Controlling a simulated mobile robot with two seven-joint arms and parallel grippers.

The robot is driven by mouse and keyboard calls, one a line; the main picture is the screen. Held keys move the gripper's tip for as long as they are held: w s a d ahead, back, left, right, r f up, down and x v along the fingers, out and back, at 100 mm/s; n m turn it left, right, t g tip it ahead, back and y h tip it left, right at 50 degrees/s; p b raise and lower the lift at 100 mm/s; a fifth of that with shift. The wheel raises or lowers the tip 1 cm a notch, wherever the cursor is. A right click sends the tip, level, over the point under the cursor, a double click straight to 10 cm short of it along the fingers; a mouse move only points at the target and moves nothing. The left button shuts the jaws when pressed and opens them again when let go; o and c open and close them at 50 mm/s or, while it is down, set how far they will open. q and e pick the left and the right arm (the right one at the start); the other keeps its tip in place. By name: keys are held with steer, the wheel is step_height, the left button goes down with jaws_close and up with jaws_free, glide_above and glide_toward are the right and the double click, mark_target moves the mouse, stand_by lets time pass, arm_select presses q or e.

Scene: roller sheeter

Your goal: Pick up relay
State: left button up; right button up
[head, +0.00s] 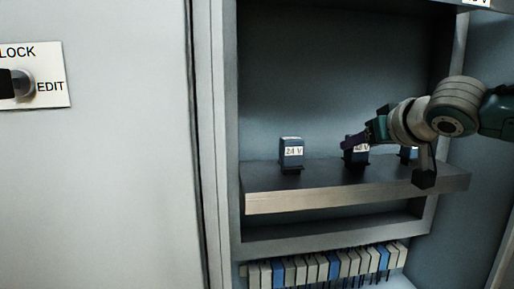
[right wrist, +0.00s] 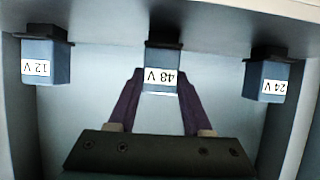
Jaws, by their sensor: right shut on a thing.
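Several small blue-grey relays stand on a metal shelf (head: 300,203) inside the cabinet. The relay labelled 24 V (head: 291,151) is at the left; in the right wrist view it is at the right (right wrist: 273,80). The relay labelled 48 V (head: 357,154) is in the middle; it also shows in the right wrist view (right wrist: 162,64). A relay at the right (head: 408,153) is partly hidden by my arm; the right wrist view shows it labelled 12 V (right wrist: 42,62). My right gripper (head: 350,141) has its purple fingers on both sides of the 48 V relay, shut on it (right wrist: 161,88). My left gripper is out of view.
A row of white and blue modules (head: 320,268) sits below the shelf. The cabinet's side walls close in the space left and right. A LOCK/EDIT switch plate (head: 50,88) is on the grey panel at the left. The space above the shelf is free.

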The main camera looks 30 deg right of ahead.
jaws_close()
step_height(320, 180, up, 10)
steer(key=p, duration=0.6)
steer(key=shift+r, duration=0.15)
step_height(320, 180, up, 3)
steer(key=p, duration=0.4)
